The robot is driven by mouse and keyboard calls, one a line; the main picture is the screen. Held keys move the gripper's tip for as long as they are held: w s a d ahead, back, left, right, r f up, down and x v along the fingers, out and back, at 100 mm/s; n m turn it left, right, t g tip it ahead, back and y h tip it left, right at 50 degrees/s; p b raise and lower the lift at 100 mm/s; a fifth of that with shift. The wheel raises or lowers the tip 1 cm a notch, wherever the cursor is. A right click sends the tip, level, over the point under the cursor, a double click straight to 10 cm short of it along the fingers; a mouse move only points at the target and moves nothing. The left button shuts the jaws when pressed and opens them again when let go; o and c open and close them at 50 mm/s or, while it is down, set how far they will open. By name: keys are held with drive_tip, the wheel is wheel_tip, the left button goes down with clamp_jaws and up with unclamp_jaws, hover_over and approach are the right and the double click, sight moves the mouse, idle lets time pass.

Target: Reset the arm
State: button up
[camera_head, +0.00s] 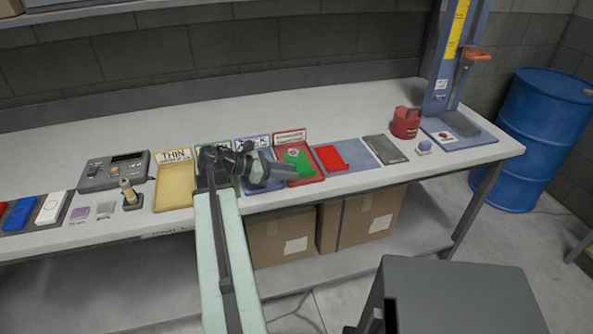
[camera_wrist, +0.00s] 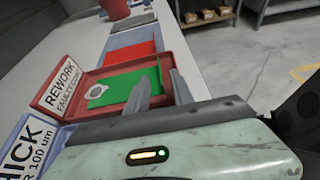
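My arm reaches up from the bottom of the head view to the bench, and its end bends to the right. My gripper (camera_head: 295,168) is above the front part of the bench, by the red REWORK tray (camera_head: 311,176). I cannot tell the height of the fingers above the tray.
Yellow THIN tray (camera_head: 174,186) and blue tray (camera_head: 252,143) stand left of the red tray. A red sheet (camera_head: 330,158), red can (camera_head: 406,122) and blue-columned stand (camera_head: 452,70) are to the right.

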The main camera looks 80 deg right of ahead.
drive_tip(key=p+v, duration=0.1)
drive_tip(key=v, duration=0.3)
drive_tip(key=shift+w+a+r, duration=0.1)
drive_tip(key=shift+w+r, duration=0.05)
drive_tip(key=shift+w, duration=0.05)
